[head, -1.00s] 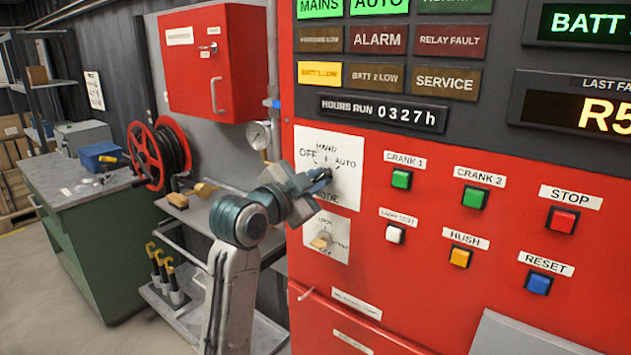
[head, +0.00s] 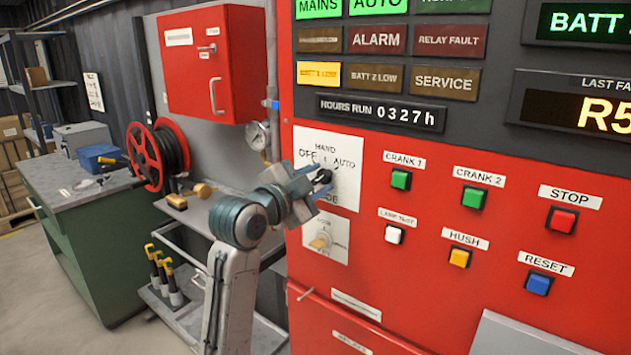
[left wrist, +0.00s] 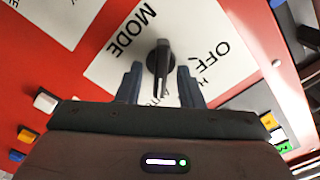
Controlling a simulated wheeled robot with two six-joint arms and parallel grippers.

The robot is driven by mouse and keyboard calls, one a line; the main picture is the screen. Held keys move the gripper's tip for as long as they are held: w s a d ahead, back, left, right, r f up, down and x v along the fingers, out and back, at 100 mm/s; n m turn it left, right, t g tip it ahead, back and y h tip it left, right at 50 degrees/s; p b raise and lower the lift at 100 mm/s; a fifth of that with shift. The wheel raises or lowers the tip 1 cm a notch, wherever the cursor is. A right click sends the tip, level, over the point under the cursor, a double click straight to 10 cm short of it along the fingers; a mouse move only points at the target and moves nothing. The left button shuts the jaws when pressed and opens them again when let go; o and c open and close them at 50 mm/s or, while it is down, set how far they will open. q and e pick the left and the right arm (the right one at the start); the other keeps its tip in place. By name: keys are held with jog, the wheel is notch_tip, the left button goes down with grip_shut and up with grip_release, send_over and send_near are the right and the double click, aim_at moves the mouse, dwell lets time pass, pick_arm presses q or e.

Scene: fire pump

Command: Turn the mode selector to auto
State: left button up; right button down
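The mode selector is a black knob (head: 325,176) on a white plate (head: 350,150) marked OFF, HAND, AUTO and MODE, on the red panel. My left gripper (head: 318,183) is at the knob. In the left wrist view the knob (left wrist: 158,62) stands between the two fingers of my left gripper (left wrist: 159,84), with a gap on each side. The fingers are open. The knob's handle runs up and down in that view; the HAND and AUTO labels are partly hidden there, so I cannot tell which one it points at. My right gripper is not in view.
A smaller selector (head: 320,242) sits just below the mode plate. Buttons such as CRANK 1 (head: 401,180) and LAMP TEST (head: 394,235) lie to the right. A pressure gauge (head: 256,135) and a red cabinet (head: 213,65) are to the left. The AUTO lamp (head: 378,5) is green.

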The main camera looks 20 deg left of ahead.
pick_arm(q)
jog(key=shift+s, duration=0.1)
jog(key=shift+s+a+f, duration=0.1)
jog(key=shift+s+a, duration=0.1)
jog(key=shift+s, duration=0.1)
jog(key=b+v, duration=0.3)
jog(key=v, duration=0.7)
